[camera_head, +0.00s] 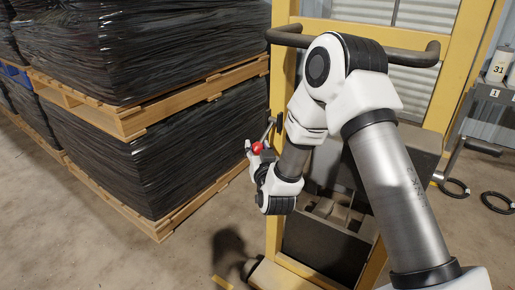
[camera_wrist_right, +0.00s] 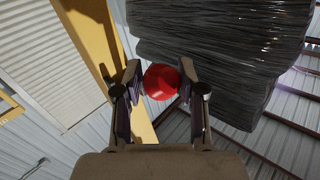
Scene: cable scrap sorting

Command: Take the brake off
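A red ball knob (camera_head: 257,148) sits at the end of a short grey lever (camera_head: 268,130) beside the yellow frame of a cart (camera_head: 441,85). My right gripper (camera_head: 256,147) reaches the knob from below, with a finger on each side of it. The lever behind the knob is hidden in the wrist view. My left gripper is not in view.
Black-wrapped stacks (camera_head: 165,50) on wooden pallets (camera_head: 150,118) stand left of the lever, with a strip of floor between them and the cart. The cart has a dark handlebar (camera_head: 415,56) and a grey divided bin (camera_head: 328,245). A stand (camera_head: 492,95) and black rings (camera_head: 497,202) are at right.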

